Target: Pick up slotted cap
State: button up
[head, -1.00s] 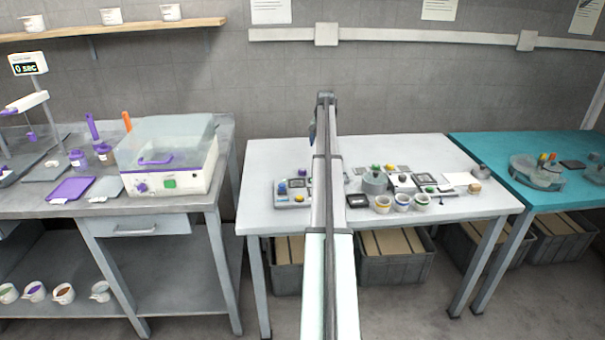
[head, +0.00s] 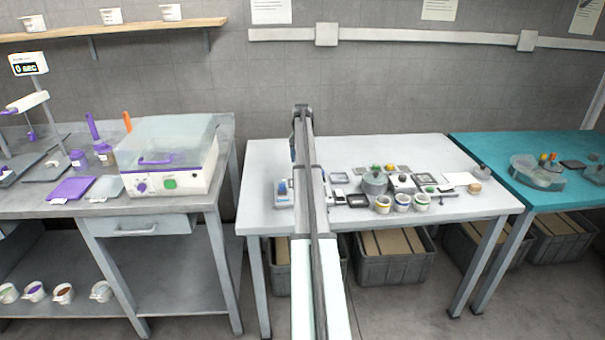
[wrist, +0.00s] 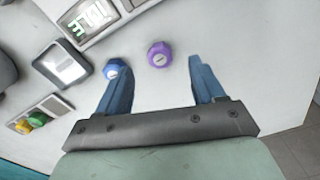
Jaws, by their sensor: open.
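In the wrist view, a purple cap (wrist: 159,54) with a small mark on top stands on the white table, ahead of and between the fingers of my gripper (wrist: 157,76). A blue cap (wrist: 113,68) with a pale mark on top is by the left fingertip; I cannot tell whether they touch. I cannot tell for certain which of the two is the slotted cap. My gripper is open, with nothing between its blue fingers.
A device with a lit display (wrist: 92,17), a grey framed box (wrist: 63,64) and a panel with yellow and green knobs (wrist: 38,115) lie left of the gripper. Several cups, including a yellow-banded cup (head: 383,204), stand on the white table (head: 262,160). Table right of the caps is bare.

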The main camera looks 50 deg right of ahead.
jog(key=shift+d+f, duration=0.1)
jog(key=shift+f, duration=2.75)
jog(key=c, duration=1.1)
jog(key=shift+r, duration=0.1)
